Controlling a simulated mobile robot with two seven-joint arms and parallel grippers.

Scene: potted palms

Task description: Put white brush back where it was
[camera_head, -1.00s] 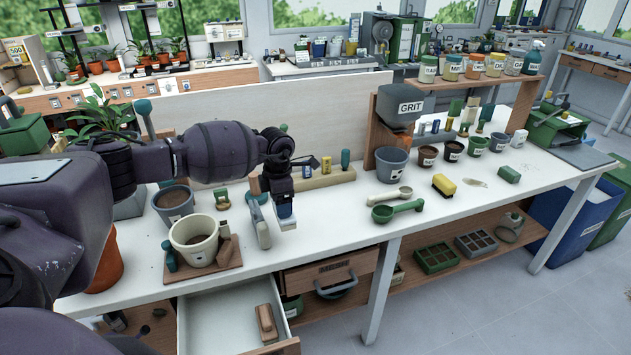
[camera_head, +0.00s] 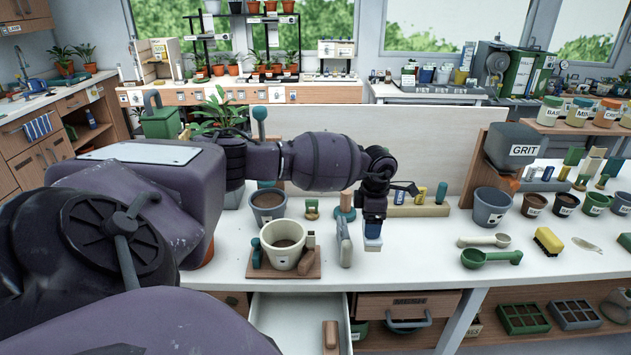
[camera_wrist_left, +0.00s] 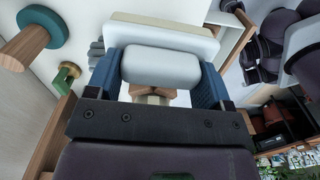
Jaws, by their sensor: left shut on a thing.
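My left gripper (camera_head: 373,228) points down over the white bench top, just right of the pot tray. Its blue fingers are shut on the white brush (camera_head: 373,244), whose pale block shows below the fingertips. In the left wrist view the white brush (camera_wrist_left: 160,68) sits between the two blue fingers of my left gripper (camera_wrist_left: 160,85), with a cream part beyond it. I cannot tell whether the brush touches the bench. My right gripper is not in view.
A grey upright tool (camera_head: 344,244) stands close left of the gripper. A cream pot (camera_head: 283,245) sits on a wooden tray (camera_head: 262,274). A wooden rack (camera_head: 417,210) lies behind. The open drawer (camera_head: 290,320) is below. Bench space right of the gripper is clear up to the scoops (camera_head: 490,258).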

